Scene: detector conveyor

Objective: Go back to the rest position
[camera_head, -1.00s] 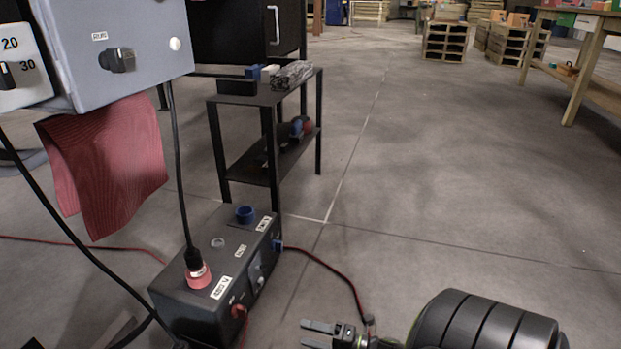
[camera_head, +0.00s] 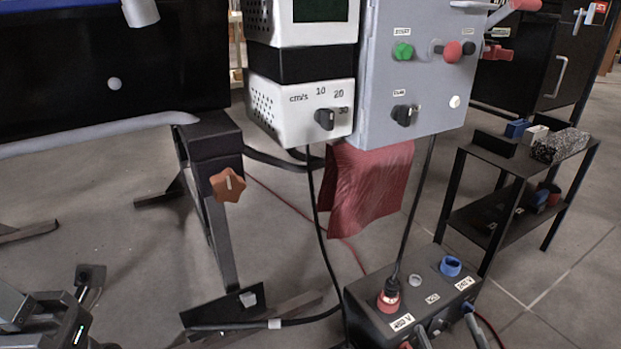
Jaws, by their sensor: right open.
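My right gripper (camera_head: 448,333) shows at the bottom edge, right of centre. Its two grey fingertips stand apart with nothing between them; the rest of it is cut off below the frame. The fingertips overlap the front of a black power box (camera_head: 364,299) in the picture; I cannot tell whether they touch it. The box has a red plug in its 480 V socket and a blue socket beside it.
A grey control box (camera_head: 425,75) and white speed-dial unit (camera_head: 283,112) hang above a red cloth (camera_head: 365,190). Black cables run down to the power box. A conveyor leg (camera_head: 222,255) with an orange knob stands left. A black shelf (camera_head: 490,150) stands right. Floor between is partly clear.

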